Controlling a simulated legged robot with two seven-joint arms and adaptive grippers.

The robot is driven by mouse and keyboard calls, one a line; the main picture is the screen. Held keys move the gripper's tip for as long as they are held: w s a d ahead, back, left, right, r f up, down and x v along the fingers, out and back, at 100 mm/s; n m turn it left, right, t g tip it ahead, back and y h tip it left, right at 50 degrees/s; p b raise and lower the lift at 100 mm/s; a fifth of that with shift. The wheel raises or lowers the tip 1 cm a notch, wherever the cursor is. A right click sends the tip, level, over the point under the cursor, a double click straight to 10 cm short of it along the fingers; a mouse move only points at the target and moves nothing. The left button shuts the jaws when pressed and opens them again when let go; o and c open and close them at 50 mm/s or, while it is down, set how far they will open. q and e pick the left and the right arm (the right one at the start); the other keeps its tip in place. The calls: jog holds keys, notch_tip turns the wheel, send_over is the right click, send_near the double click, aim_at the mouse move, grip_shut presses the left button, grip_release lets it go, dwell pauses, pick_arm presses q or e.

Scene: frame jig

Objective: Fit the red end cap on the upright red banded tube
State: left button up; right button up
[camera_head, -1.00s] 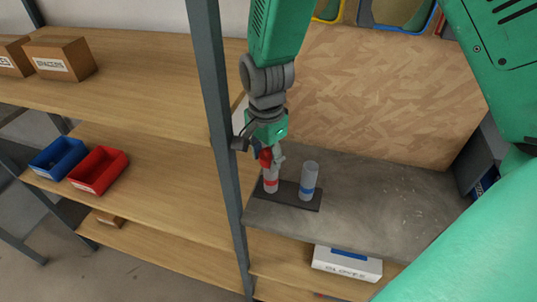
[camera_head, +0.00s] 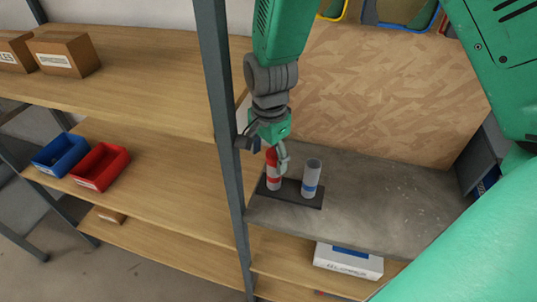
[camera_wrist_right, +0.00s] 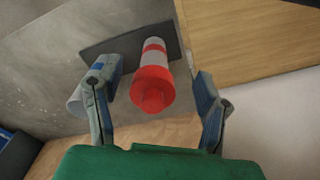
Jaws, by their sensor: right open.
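The red end cap (camera_wrist_right: 152,92) sits on top of the upright red banded tube (camera_head: 274,184), in line with it. In the right wrist view the white tube with its red band (camera_wrist_right: 154,46) shows behind the cap. My right gripper (camera_wrist_right: 155,79) is open, with one finger on each side of the cap and visible gaps to both. In the head view the gripper (camera_head: 277,158) is at the tube's top and partly hides the red cap (camera_head: 271,157). My left gripper is not in view.
A blue banded tube (camera_head: 312,178) stands beside it on the dark base plate (camera_head: 300,201), close to one finger. A grey shelf post (camera_head: 221,120) rises just left of my arm. The grey bench (camera_head: 385,205) is clear to the right. Red (camera_head: 101,184) and blue bins sit on the left shelf.

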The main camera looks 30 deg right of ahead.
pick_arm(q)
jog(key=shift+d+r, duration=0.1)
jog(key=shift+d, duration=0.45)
pick_arm(e)
notch_tip(320, 180, up, 12)
jog(key=shift+d+f, duration=0.2)
jog(key=shift+d, duration=0.15)
jog(key=shift+s+a, duration=0.1)
